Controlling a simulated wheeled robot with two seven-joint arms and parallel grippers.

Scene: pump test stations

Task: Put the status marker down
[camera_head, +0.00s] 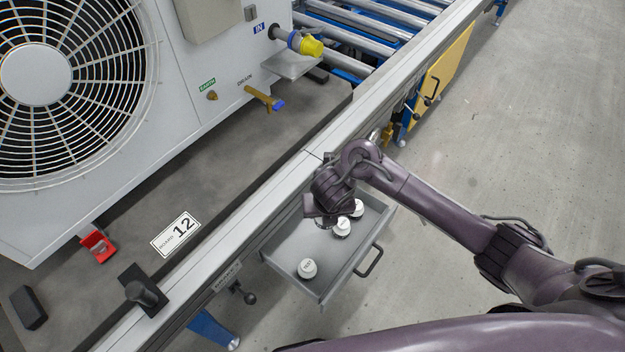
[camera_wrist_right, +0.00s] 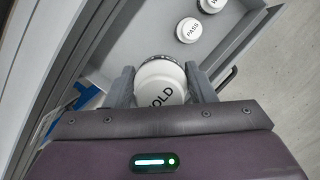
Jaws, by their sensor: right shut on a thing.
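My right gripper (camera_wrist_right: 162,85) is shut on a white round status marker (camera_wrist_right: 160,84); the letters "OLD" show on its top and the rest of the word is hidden. In the head view my right gripper (camera_head: 327,212) is over the back part of the open grey drawer (camera_head: 286,240), and it mostly hides the held marker. I cannot tell whether the marker touches the drawer floor. A white marker reading "PASS" (camera_wrist_right: 189,30) and another white marker (camera_wrist_right: 211,4) stand beyond it in the drawer. My left gripper is not in view.
One more white marker (camera_head: 307,268) stands near the drawer's lower-left end, with bare floor around it. The drawer handle (camera_head: 368,262) is on the front. The station's metal rail (camera_head: 275,195) runs along the back, beside the board 12 label (camera_head: 176,235).

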